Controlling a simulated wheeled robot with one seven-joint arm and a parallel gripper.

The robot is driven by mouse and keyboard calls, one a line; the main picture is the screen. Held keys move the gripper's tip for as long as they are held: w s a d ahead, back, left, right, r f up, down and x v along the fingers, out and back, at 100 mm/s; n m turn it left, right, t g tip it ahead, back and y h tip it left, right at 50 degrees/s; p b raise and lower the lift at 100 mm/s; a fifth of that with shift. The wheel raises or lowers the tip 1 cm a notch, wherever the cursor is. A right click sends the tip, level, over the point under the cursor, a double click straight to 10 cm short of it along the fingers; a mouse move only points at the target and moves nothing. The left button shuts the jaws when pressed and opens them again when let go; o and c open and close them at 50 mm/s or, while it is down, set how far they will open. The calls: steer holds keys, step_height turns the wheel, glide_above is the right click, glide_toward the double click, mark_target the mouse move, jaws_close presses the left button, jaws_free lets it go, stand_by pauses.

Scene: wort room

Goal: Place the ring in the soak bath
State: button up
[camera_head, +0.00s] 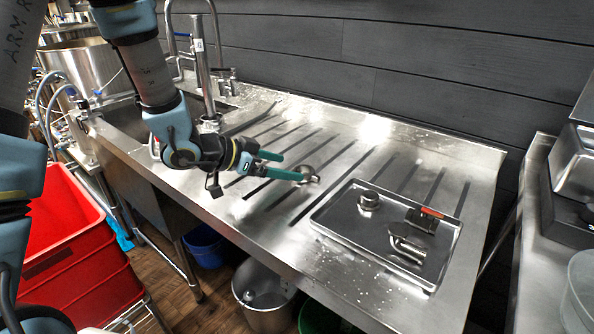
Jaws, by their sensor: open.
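My gripper (291,166), with teal fingers, is open low over the ribbed steel drainboard. A small round metal piece (309,174), which looks like the ring, is at the tip of the nearer finger; I cannot tell whether they touch. A shallow rectangular steel tray (330,222) lies to the right on the drainboard. It holds a short round metal part (368,200), a dark block with a red strip (425,218) and a bent metal fitting (407,241). I cannot tell for certain which vessel is the soak bath; this tray may be it.
A sink with a tall faucet (203,80) is at the left end of the steel counter (270,232). Red crates (65,235) stand at the left. A metal bucket (262,300) is on the floor below. Another steel bench (535,230) is at the right.

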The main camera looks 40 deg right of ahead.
steer(key=v, duration=0.6)
steer(key=shift+a, duration=0.1)
